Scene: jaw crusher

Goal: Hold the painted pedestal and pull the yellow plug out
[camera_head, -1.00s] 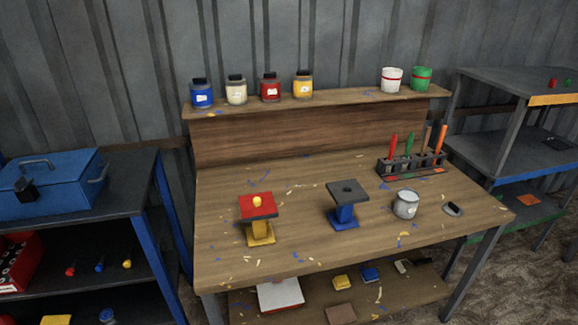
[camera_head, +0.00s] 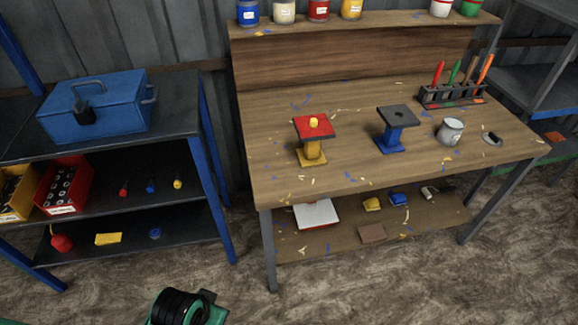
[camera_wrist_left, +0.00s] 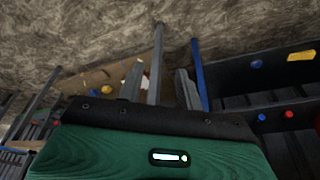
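The painted pedestal (camera_head: 312,152) stands upright on the wooden workbench (camera_head: 350,165), with a red square top, dark edge and yellow column and base. The yellow plug (camera_head: 313,123) sits in the middle of its top; only its rounded upper end shows. A second, blue pedestal (camera_head: 393,133) with a dark grey top and a hole stands to its right. My left gripper (camera_wrist_left: 158,86) shows in the left wrist view, its two grey fingers apart with nothing held. It is away from the pedestal, below the bench. My right gripper is not in view.
A grey can (camera_head: 450,132) and a tool rack (camera_head: 453,95) stand on the bench's right side. Jars line the upper shelf (camera_head: 360,22). A dark shelf unit with a blue toolbox (camera_head: 98,107) stands at the left. The bench in front of the pedestals is clear.

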